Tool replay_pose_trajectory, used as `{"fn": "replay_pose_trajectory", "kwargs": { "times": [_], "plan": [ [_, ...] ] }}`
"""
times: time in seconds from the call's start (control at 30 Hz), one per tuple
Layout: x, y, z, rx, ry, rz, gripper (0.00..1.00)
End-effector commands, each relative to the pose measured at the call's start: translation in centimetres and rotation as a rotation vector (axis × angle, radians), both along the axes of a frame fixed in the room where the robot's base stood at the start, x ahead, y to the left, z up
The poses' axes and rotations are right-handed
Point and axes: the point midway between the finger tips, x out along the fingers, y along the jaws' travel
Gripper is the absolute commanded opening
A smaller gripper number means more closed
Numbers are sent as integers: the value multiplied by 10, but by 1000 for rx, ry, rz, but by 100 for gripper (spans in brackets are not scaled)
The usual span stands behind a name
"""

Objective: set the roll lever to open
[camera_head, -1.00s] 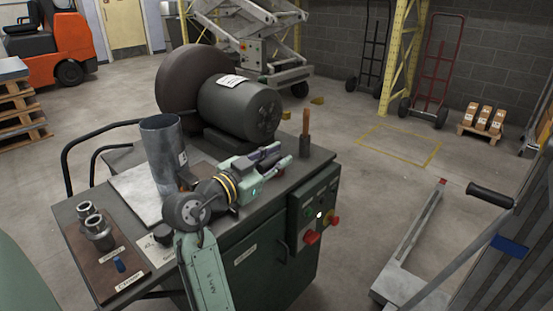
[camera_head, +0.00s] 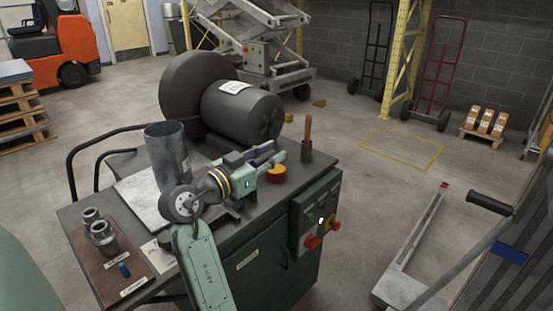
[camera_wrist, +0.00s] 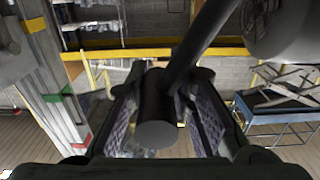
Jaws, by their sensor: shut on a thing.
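My gripper (camera_head: 273,154) is over the green machine's top (camera_head: 235,216), in front of the grey motor. In the wrist view, my gripper (camera_wrist: 165,118) is shut on a dark cylindrical grip with a rod running up to the right, apparently the roll lever (camera_wrist: 158,122). The grip lies between the purple-lined finger pads, its round end facing the camera. In the head view my fingers and wrist hide the lever, so its angle and any open mark cannot be read there.
A grey metal cylinder (camera_head: 167,150) stands left of my wrist. A red and yellow knob (camera_head: 277,174) is just below my fingers, and a wooden-handled tool (camera_head: 307,138) stands to the right. A motor (camera_head: 243,113) is behind. Red buttons (camera_head: 312,242) are on the front panel.

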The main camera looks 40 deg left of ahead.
Motion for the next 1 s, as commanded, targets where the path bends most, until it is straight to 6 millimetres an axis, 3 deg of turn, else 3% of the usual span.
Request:
{"fn": "replay_pose_trajectory", "kwargs": {
  "times": [0.1,0.37,0.67,1.0],
  "plan": [
    [0,18,13,-108,6,5,0],
    [3,58,23,-355,26,6,0],
    [4,99,19,-620,47,7,0],
    [6,126,9,-683,55,9,0]
  ]
}}
